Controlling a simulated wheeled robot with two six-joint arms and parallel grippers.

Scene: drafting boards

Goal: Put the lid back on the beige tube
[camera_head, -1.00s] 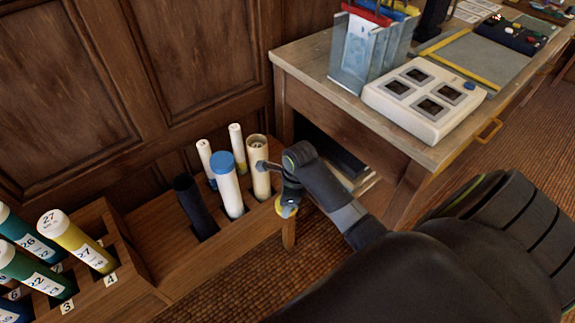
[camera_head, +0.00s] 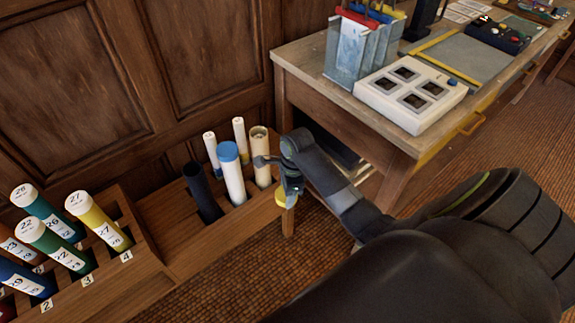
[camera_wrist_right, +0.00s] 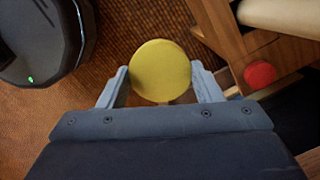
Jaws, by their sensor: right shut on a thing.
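The beige tube (camera_head: 262,160) stands in the wooden rack, its top end uncovered. My right gripper (camera_head: 283,191) hangs just to the right of the tube and lower than its top, in front of the rack's end. It is shut on a round yellow lid (camera_head: 281,199). In the right wrist view the lid (camera_wrist_right: 160,70) sits between the two fingertips, its flat face towards the camera. A cream cylinder (camera_wrist_right: 280,14) shows at the top right there; I cannot tell whether it is the beige tube. My left gripper is not in view.
A blue-capped white tube (camera_head: 233,178), a dark tube (camera_head: 202,192) and two thin white tubes stand beside the beige one. Several numbered tubes fill the rack at left. A desk (camera_head: 310,70) stands close behind my right arm. A red round thing (camera_wrist_right: 260,75) lies near the gripper.

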